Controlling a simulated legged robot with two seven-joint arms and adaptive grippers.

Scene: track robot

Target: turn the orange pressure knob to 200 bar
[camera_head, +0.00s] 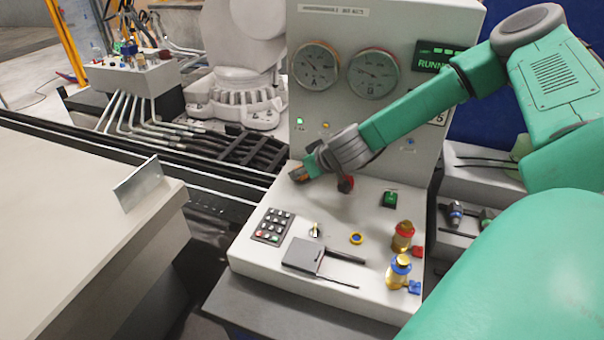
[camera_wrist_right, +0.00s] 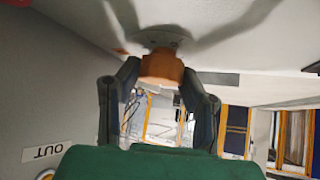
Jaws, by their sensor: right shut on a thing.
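The orange pressure knob (camera_head: 297,174) sits at the left rear of the grey control panel (camera_head: 255,256), partly covered by my right gripper (camera_head: 306,166). In the right wrist view the orange knob (camera_wrist_right: 162,68) stands between the two dark fingers of my right gripper (camera_wrist_right: 160,72), which is shut on it from both sides. Two round gauges, a left one (camera_head: 316,66) and a right one (camera_head: 374,73), are on the upright panel behind. Their readings are too small to tell. My left gripper is not in view.
A red-topped control (camera_head: 346,184) is right beside my right gripper. A green switch (camera_head: 390,198), keypad (camera_head: 273,225), red valve (camera_head: 403,236) and blue valve (camera_head: 399,270) stand on the panel.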

